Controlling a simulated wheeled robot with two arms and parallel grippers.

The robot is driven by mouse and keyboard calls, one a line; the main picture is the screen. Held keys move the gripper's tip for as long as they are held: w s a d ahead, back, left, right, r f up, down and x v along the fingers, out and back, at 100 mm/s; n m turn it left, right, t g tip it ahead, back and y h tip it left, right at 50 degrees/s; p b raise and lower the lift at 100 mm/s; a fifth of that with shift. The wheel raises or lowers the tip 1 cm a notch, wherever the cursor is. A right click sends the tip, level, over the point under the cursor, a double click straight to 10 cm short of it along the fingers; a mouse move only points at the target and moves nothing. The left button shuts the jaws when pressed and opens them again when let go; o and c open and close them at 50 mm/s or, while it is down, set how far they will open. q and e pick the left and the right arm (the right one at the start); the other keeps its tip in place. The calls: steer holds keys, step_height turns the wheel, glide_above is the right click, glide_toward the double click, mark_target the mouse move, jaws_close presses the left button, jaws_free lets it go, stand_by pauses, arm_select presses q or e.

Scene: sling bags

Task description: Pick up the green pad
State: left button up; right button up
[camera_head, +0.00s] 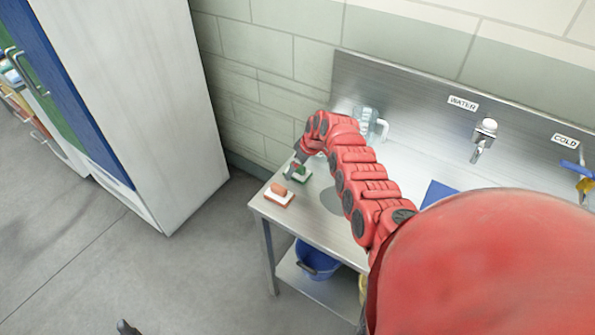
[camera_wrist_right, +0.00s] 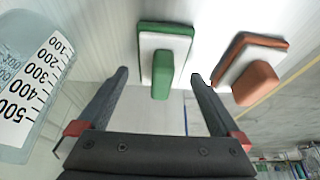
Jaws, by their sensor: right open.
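The green pad (camera_head: 302,174) lies on the left end of the steel counter, partly covered by my right gripper (camera_head: 294,163). In the right wrist view the green pad (camera_wrist_right: 170,42) has a white layer and a green block-shaped grip. My right gripper (camera_wrist_right: 159,75) is open, with one finger on each side of that grip. I see gaps between the fingers and the grip, and no clear contact. A dark tip at the bottom edge of the head view, likely my left gripper (camera_head: 127,327), is mostly cut off.
An orange-red pad (camera_head: 279,194) lies beside the green one, near the counter's (camera_head: 310,215) front left corner. A clear measuring jug (camera_head: 368,120) stands behind my right arm. A tap (camera_head: 484,135) is at the right. A blue bucket (camera_head: 316,262) sits on the lower shelf.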

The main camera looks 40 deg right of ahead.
steer(key=c, duration=1.5)
steer(key=shift+o, duration=0.2)
steer(key=shift+r, duration=0.15)
